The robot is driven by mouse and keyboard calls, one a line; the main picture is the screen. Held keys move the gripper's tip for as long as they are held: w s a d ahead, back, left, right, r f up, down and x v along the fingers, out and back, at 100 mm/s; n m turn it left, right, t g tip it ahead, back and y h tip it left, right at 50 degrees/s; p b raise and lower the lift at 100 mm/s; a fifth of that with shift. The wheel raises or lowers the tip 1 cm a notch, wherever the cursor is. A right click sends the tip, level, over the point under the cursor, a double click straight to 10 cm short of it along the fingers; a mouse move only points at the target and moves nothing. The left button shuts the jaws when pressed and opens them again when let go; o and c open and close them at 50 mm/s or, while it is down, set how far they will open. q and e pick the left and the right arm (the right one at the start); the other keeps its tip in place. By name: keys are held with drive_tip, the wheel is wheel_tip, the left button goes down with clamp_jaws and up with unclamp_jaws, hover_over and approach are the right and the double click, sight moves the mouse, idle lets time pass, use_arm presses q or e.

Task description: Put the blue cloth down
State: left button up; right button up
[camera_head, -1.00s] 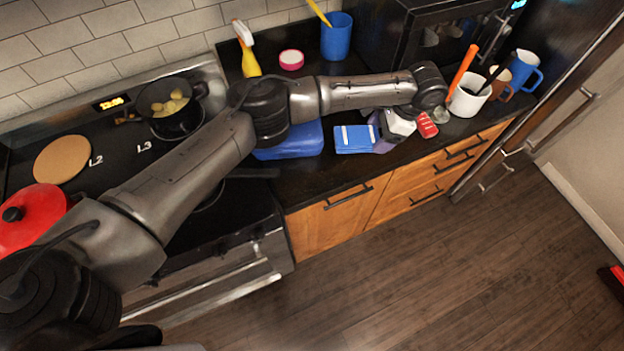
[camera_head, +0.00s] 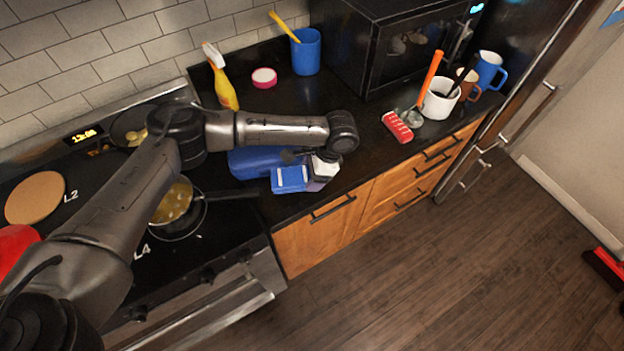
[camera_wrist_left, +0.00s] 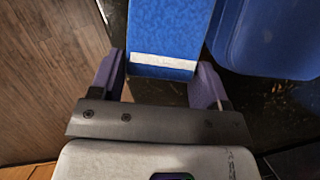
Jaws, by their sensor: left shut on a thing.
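The blue cloth (camera_head: 290,180), a flat folded-looking piece with a pale stripe, is at my left gripper (camera_head: 308,174), just in front of the blue container (camera_head: 250,162) on the black counter. In the left wrist view the cloth (camera_wrist_left: 168,32) sits between the purple fingers of my left gripper (camera_wrist_left: 160,75), its pale-striped end toward the palm. The blue container (camera_wrist_left: 272,38) is close beside it on the right there. The gripper is shut on the cloth. I cannot tell whether the cloth touches the counter. My right gripper is not in view.
A pan (camera_head: 175,208) on the stove has its handle pointing toward the cloth. A yellow spray bottle (camera_head: 224,88), pink-rimmed tub (camera_head: 264,77) and blue cup (camera_head: 306,52) stand behind. A red-and-white item (camera_head: 397,127) lies right; bare counter (camera_head: 365,150) lies between.

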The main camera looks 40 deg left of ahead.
use_arm(q)
drive_tip(key=shift+f+b, duration=0.3)
drive_tip(key=shift+f, duration=1.65)
drive_tip(key=o, duration=0.9)
drive_tip(key=shift+f, duration=0.1)
drive_tip(key=shift+r, duration=0.25)
drive_tip(key=p+v, duration=0.1)
drive_tip(key=v, duration=1.1)
drive_tip(key=shift+f, duration=0.2)
